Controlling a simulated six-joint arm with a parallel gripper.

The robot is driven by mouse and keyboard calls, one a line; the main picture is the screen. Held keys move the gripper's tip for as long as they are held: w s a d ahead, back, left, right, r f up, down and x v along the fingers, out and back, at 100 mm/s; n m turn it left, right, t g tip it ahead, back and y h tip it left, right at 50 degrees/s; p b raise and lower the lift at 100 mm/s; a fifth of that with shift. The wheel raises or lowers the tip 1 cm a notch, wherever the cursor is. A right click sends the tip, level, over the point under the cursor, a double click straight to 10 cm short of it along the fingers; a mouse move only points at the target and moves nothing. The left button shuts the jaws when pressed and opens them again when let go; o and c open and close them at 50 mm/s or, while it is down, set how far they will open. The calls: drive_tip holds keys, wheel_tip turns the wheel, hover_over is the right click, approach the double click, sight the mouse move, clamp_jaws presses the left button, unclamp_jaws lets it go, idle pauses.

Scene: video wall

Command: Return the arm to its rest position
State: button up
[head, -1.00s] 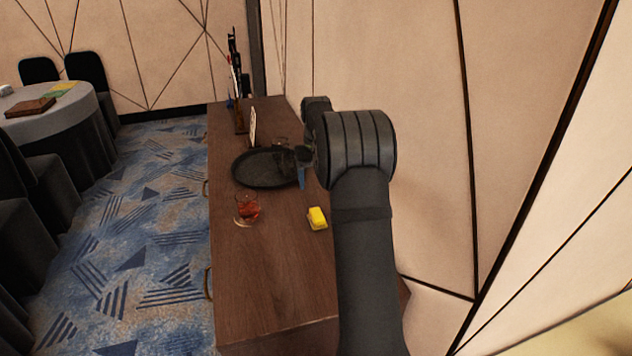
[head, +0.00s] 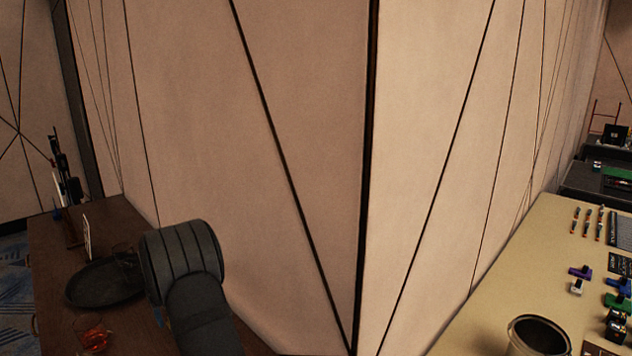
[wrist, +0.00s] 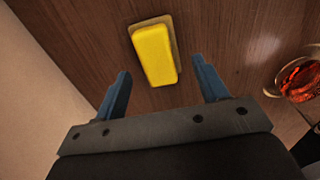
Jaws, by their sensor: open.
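My gripper (wrist: 162,92) shows in the wrist view with its two blue fingers spread apart and nothing between them. A yellow block (wrist: 155,55) on a thin tan base lies on the dark wood surface beyond the fingertips, apart from them.
A black round tray (head: 100,283) and a glass with red contents (head: 93,338) stand on the cabinet; the glass also shows in the wrist view (wrist: 300,90). Panelled walls meet at a corner ahead.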

drive_tip(key=shift+r, duration=0.85)
